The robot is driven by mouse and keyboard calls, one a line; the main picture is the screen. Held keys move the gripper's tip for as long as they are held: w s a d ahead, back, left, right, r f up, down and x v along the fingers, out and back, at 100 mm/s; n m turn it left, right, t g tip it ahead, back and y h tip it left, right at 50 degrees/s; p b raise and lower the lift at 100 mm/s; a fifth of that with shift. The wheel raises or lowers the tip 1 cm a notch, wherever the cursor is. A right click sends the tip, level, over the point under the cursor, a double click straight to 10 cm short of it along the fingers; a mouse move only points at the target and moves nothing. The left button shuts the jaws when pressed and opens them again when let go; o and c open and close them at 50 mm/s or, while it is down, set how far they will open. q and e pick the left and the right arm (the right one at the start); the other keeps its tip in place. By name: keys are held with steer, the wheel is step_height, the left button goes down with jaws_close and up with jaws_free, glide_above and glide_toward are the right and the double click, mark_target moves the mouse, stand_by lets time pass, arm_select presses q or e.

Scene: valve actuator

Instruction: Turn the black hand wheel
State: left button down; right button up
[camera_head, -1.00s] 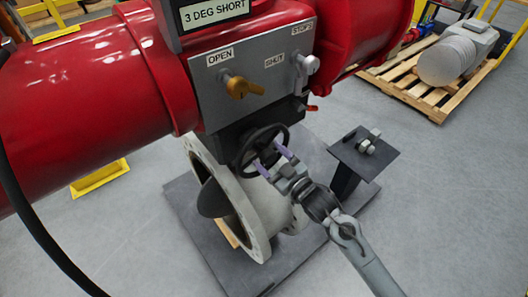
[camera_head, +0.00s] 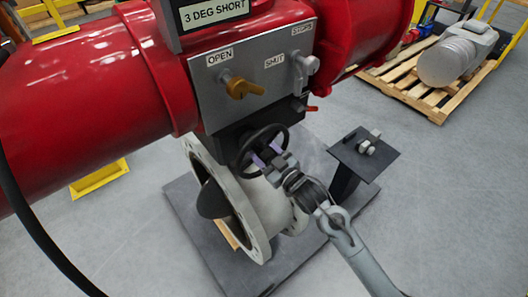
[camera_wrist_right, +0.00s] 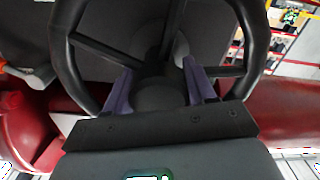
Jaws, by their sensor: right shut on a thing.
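The black hand wheel (camera_head: 258,148) sits below the grey panel of the red actuator, above the pale valve flange. In the right wrist view the wheel (camera_wrist_right: 68,70) fills the upper middle, with its spokes and hub facing the camera. My right gripper (camera_head: 266,155) is at the wheel, its purple fingers on either side of the hub. In the right wrist view the fingers of this gripper (camera_wrist_right: 160,92) are shut on the round hub, inside the rim. My left gripper is not in view.
The grey panel carries a brass knob (camera_head: 240,88) and a grey knob (camera_head: 305,65). A dark stand with bolts (camera_head: 365,148) is right of the wheel. The valve flange (camera_head: 255,235) stands on a dark base plate. A pallet (camera_head: 425,95) lies at the upper right.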

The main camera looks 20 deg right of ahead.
jaws_close()
steer(key=shift+r+m+p, duration=0.3)
steer(key=shift+m+p, duration=0.3)
steer(key=shift+p, duration=0.6)
steer(key=shift+f, duration=0.15)
